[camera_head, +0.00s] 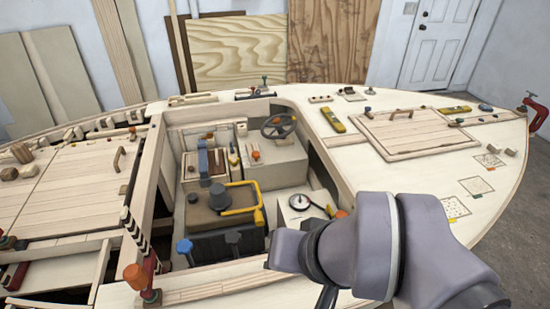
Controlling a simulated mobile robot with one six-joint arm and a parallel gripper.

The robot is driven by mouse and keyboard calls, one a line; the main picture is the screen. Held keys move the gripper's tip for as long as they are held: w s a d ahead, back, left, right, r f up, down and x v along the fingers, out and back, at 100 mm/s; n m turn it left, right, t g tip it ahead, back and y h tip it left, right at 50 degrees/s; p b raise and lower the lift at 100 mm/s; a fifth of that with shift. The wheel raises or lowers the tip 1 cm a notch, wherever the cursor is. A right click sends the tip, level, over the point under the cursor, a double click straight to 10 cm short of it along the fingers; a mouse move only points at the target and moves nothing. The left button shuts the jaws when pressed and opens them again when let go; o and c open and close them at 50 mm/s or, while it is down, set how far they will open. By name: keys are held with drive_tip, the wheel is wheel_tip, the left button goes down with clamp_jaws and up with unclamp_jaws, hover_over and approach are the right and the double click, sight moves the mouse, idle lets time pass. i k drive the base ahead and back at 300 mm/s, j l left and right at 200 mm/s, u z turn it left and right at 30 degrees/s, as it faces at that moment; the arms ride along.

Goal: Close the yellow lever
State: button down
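A bent yellow bar lever (241,211) sits in the open cockpit, on a brown and black box (215,212). Its long arm runs across the box's right side, and its lower end reaches the box's front right corner. A smaller yellow-topped stick (233,158) stands farther back; I cannot tell if it is a lever. My grey arm comes in from the lower right, and its wrist is to the right of the box, apart from the yellow bar in the picture. My gripper's fingers are not clearly visible; only a dark part shows below the wrist. I see nothing held.
A black steering wheel (279,126) is at the cockpit's back. A white round gauge (300,202) lies beside my wrist. Blue and dark knobs stand at the box's front. The right deck has a wooden hatch (420,131).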

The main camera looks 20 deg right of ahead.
sight(328, 210)
drive_tip(key=z, duration=0.8)
drive_tip(key=i+l+u, duration=0.15)
drive_tip(key=l+u, duration=0.2)
drive_tip(key=l, duration=0.55)
drive_tip(key=l+u, duration=0.35)
drive_tip(key=l, duration=0.55)
